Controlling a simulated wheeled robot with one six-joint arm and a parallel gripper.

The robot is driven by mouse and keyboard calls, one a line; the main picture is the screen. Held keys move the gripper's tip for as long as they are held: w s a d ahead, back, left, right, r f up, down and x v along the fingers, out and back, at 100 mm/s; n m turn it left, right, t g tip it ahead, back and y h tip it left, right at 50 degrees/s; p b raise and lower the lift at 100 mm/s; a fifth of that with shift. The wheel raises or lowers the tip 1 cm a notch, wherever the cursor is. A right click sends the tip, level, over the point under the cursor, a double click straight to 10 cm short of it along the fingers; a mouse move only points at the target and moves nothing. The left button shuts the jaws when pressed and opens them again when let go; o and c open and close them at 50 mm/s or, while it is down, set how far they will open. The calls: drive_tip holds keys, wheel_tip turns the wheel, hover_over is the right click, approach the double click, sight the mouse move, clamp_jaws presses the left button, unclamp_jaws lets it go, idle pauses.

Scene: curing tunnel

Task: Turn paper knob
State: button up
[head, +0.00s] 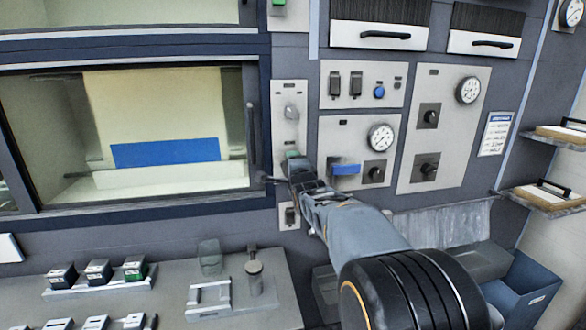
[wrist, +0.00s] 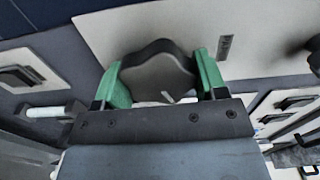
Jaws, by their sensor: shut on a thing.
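The paper knob (wrist: 157,72) is a dark, lobed knob on a light panel, seen close up in the wrist view. My gripper (wrist: 160,80) has its two green fingers on either side of it and is shut on it. A short pale mark shows on the knob's lower part. In the head view my gripper (head: 293,160) reaches the narrow light panel (head: 289,135) right of the window. There the knob is hidden behind the gripper.
A window (head: 165,125) with a blue strip behind it lies left of the panel. Switches, dials and dark knobs fill panels on the right, with a blue handle (head: 345,169) close to my arm. A bench (head: 230,300) with small blocks stands below. Shelves (head: 545,198) stand far right.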

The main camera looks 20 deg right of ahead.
idle(0.3)
drive_tip(key=o, duration=0.9)
drive_tip(key=shift+o, duration=0.2)
drive_tip(key=shift+s, duration=0.1)
drive_tip(key=s+a+b, duration=0.1)
drive_tip(key=s+a, duration=0.1)
drive_tip(key=s, duration=1.1)
drive_tip(key=shift+s+a+b, duration=0.15)
drive_tip(key=shift+a+b, duration=0.2)
